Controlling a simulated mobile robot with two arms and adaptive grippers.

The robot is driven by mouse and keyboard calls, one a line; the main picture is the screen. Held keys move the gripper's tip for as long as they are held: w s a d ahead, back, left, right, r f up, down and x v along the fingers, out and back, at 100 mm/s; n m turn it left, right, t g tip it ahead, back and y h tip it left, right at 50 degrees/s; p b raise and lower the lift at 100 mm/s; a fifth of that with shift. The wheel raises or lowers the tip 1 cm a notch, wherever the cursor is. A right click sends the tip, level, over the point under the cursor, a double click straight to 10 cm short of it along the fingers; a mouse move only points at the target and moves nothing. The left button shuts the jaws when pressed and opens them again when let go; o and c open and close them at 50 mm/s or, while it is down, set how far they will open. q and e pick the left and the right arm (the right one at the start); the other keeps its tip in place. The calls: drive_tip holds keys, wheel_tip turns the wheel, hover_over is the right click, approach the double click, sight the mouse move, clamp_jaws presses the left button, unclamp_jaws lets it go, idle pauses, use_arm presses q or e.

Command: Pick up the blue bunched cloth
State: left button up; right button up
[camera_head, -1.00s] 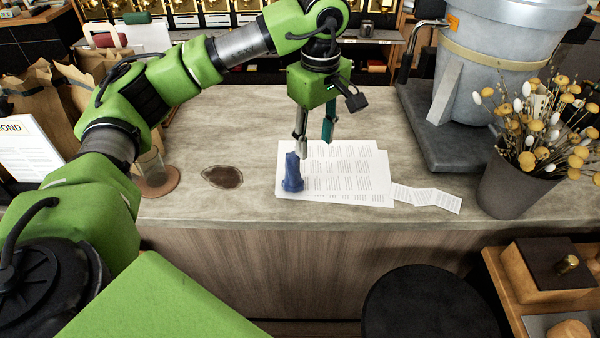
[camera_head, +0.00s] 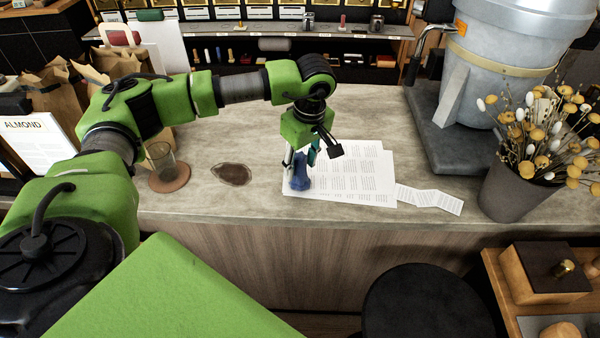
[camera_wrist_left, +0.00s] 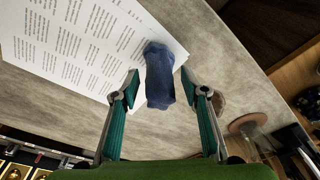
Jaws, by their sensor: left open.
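The blue bunched cloth (camera_head: 300,174) stands on the left part of the printed papers (camera_head: 350,178) on the counter. My left gripper (camera_head: 301,157) is right at the cloth, pointing down with its fingers apart. In the left wrist view the cloth (camera_wrist_left: 159,78) lies between the two open fingertips (camera_wrist_left: 160,88), with a gap visible on each side. The fingers do not appear closed on it. In the head view the gripper partly hides the top of the cloth. My right gripper is not in view.
A brown spill (camera_head: 232,174) and a glass (camera_head: 161,161) on a round coaster lie to the left. A receipt (camera_head: 430,198) lies right of the papers. A pot of dried flowers (camera_head: 515,190) and a grey machine (camera_head: 490,75) stand at the right. The front counter strip is clear.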

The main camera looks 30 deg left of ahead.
use_arm(q)
drive_tip(key=shift+w+a+f, duration=0.1)
drive_tip(key=shift+a+f, duration=0.1)
drive_tip(key=shift+f, duration=0.75)
clamp_jaws()
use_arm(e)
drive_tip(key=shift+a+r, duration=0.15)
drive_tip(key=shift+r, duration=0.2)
use_arm(q)
drive_tip(key=shift+r+b, duration=0.4)
drive_tip(key=shift+r, duration=0.05)
wheel_tip(320, 180, up, 3)
drive_tip(key=shift+d+f+b, duration=0.1)
drive_tip(key=shift+f+b, duration=0.1)
drive_tip(key=shift+b, duration=0.5)
drive_tip(key=s+d+r+b, duration=0.1)
drive_tip(key=s+d+r, duration=0.1)
drive_tip(key=s+r, duration=0.2)
drive_tip(key=s+d+r+b, duration=0.2)
drive_tip(key=s+r, duration=0.3)
drive_tip(key=s, duration=0.4)
drive_tip(key=shift+s+d+r, duration=0.15)
drive_tip(key=shift+d+r, duration=0.15)
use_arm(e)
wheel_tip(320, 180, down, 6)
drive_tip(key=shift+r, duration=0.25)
